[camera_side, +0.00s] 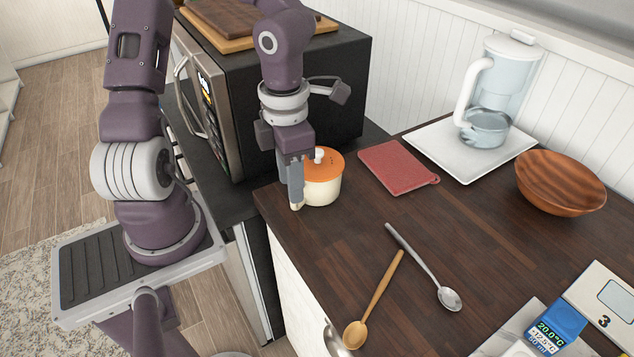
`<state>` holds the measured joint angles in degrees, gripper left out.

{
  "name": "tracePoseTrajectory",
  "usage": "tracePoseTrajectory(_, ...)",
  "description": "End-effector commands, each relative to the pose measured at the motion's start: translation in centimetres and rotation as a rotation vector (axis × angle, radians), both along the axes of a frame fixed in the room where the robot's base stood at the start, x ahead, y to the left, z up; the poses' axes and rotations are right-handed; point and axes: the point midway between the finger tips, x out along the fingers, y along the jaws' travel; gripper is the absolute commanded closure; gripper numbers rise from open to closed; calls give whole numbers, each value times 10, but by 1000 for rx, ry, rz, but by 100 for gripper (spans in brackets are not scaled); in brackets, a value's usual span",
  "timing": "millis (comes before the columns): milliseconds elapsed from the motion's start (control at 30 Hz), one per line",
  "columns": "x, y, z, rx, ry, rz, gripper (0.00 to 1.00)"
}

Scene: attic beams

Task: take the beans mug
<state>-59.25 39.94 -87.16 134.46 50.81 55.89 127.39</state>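No mug with a readable beans label shows in the side view. A cream pot (325,190) with an orange lid and a white knob stands upright near the left edge of the dark wooden counter. My gripper (297,205) points down at the left front side of this pot, its fingertips low near the counter edge. The gripper overlaps the pot's left side in the picture, and I cannot tell whether they touch. Only one finger shows clearly, so I cannot tell whether the gripper is open or shut.
A white tray (425,140) holds a pitcher (497,85), beside a wooden bowl (560,183). A wooden spoon (375,300) and metal spoon (425,267) lie in front. A microwave (330,75) stands behind my gripper.

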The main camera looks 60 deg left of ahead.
Motion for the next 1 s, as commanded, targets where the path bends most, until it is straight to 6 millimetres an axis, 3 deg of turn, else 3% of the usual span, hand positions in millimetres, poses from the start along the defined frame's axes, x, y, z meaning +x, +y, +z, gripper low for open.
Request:
tracePoseTrajectory(200,1,-1,-37,-1,4,-2,64)
tracePoseTrajectory(433,1,0,-41,-2,1,2,64)
tracePoseTrajectory(467,1,0,-41,-2,1,2,66)
tracePoseTrajectory(633,1,0,-41,-2,2,2,99)
tracePoseTrajectory(1000,1,0,-41,-1,2,2,100)
